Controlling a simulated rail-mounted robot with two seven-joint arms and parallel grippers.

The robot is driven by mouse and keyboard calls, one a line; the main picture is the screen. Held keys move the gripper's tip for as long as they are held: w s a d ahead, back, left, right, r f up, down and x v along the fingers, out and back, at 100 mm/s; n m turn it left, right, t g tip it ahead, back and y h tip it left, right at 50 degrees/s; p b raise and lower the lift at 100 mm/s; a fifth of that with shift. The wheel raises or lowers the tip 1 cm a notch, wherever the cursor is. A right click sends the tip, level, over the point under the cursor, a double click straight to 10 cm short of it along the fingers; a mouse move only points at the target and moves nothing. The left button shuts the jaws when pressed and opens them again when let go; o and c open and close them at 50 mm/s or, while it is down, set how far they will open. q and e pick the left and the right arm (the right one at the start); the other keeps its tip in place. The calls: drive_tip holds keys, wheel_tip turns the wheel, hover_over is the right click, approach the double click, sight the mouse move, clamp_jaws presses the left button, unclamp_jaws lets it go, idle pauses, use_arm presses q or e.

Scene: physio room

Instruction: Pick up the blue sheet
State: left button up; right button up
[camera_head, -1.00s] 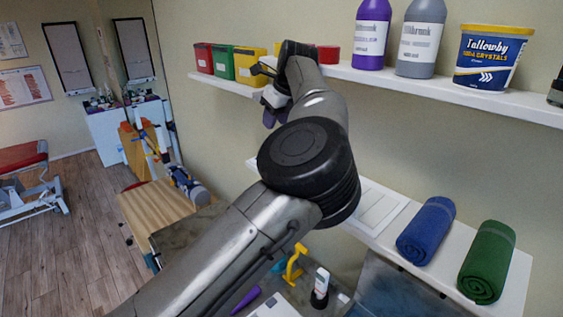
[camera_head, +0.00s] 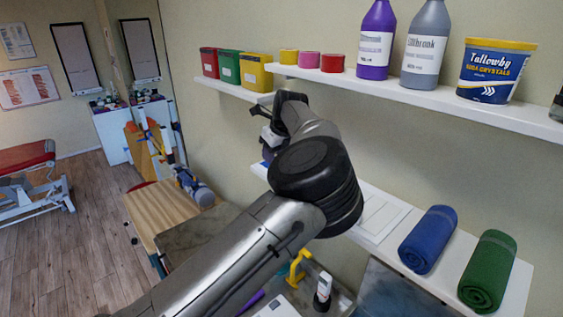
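On the lower shelf a rolled blue cloth (camera_head: 428,239) lies beside a rolled green cloth (camera_head: 488,271). Flat white sheets (camera_head: 381,218) lie to the left of the blue roll. No flat blue sheet shows clearly; a small blue patch shows just under my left gripper at the shelf's left end, too small to make out. My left gripper (camera_head: 268,154) hangs over that left end, well left of the rolls. Its fingers are partly hidden by my wrist and forearm, so its opening does not show. My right gripper is out of view.
The upper shelf (camera_head: 450,105) holds red, green and yellow bins (camera_head: 255,72), small coloured rolls (camera_head: 308,60), purple and grey bottles (camera_head: 425,45) and a tub (camera_head: 494,71). Below are a yellow-handled item (camera_head: 298,268), a small bottle (camera_head: 322,291) and a wooden table (camera_head: 160,210).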

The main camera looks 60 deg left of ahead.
use_arm(q)
drive_tip(key=shift+p+x, duration=0.3)
drive_tip(key=shift+x, duration=1.25)
drive_tip(key=shift+c, duration=0.2)
clamp_jaws()
